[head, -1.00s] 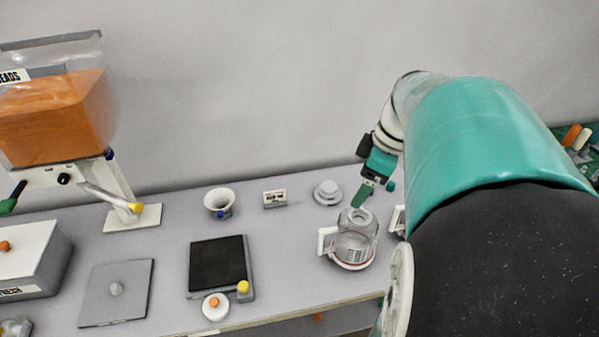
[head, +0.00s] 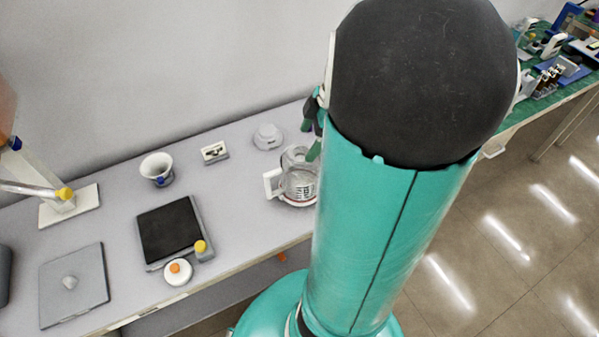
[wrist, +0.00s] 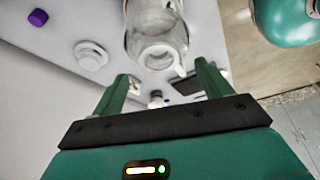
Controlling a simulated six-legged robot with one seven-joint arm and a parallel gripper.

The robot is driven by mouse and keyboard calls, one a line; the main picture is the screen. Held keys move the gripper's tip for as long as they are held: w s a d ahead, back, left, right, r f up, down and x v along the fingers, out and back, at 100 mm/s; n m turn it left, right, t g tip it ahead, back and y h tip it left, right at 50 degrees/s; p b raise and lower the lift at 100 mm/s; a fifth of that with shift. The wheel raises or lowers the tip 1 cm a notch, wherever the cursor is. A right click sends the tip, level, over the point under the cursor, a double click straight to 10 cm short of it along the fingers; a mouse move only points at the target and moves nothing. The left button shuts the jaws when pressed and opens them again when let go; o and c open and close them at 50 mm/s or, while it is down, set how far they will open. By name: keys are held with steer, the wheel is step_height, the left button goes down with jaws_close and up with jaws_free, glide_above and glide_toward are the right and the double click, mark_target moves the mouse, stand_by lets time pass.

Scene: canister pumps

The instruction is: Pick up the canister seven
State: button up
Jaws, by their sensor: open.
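A clear glass canister (head: 298,181) with a white handle on its left and a red-and-white base stands upright on the grey table. It also shows in the wrist view (wrist: 157,40), at the top, just beyond the fingertips. I cannot read a number seven on it. My gripper (head: 314,145) is at the canister's upper right in the head view, partly hidden behind my arm. In the wrist view my gripper (wrist: 164,75) has its two green fingers apart, with nothing held between them.
A white round lid (head: 267,137), a small white box (head: 214,152) and a white cup (head: 157,169) stand behind and left. A black-topped scale (head: 168,232) and a grey plate (head: 74,283) lie further left. A green bench (head: 545,105) with several items is at right.

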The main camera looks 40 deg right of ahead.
mark_target(298, 157)
steer(key=x, duration=0.4)
steer(key=shift+w+a+f, duration=0.1)
steer(key=shift+f, duration=0.2)
steer(key=shift+c, duration=0.2)
steer(key=c, duration=1.4)
